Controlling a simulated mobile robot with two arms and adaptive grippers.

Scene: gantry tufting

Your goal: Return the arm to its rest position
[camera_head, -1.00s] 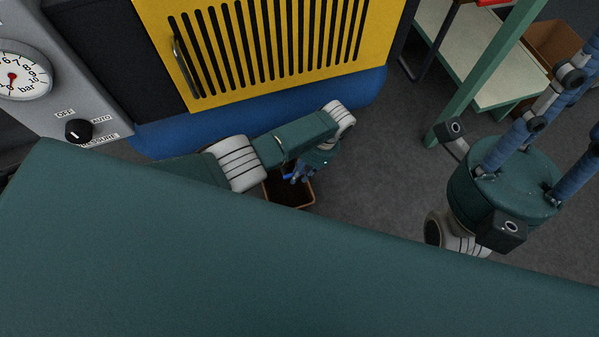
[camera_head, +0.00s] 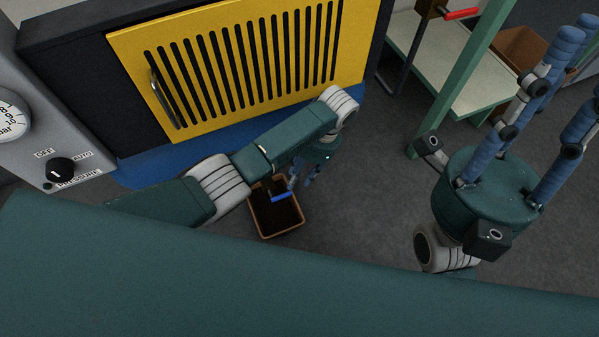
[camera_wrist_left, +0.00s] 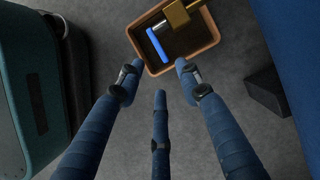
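My left gripper (camera_head: 312,178) hangs at the end of the left arm, to the right of a brown bin (camera_head: 263,224) on the floor. In the left wrist view its three blue fingers (camera_wrist_left: 160,75) are spread, with nothing between them. A brass valve (camera_wrist_left: 178,14) with a blue lever (camera_wrist_left: 157,45) shows at the bin (camera_wrist_left: 211,43), beyond the fingertips and apart from them. The blue lever also shows in the head view (camera_head: 281,197). My right gripper (camera_head: 548,100) is at the right, its blue fingers spread upward and empty.
A yellow slatted panel (camera_head: 240,60) on a dark cabinet stands close behind the left arm, with a blue base below. A grey gauge panel (camera_head: 30,150) is at the left. A green-framed shelf (camera_head: 465,75) stands at upper right. Grey floor (camera_head: 370,180) is clear between the arms.

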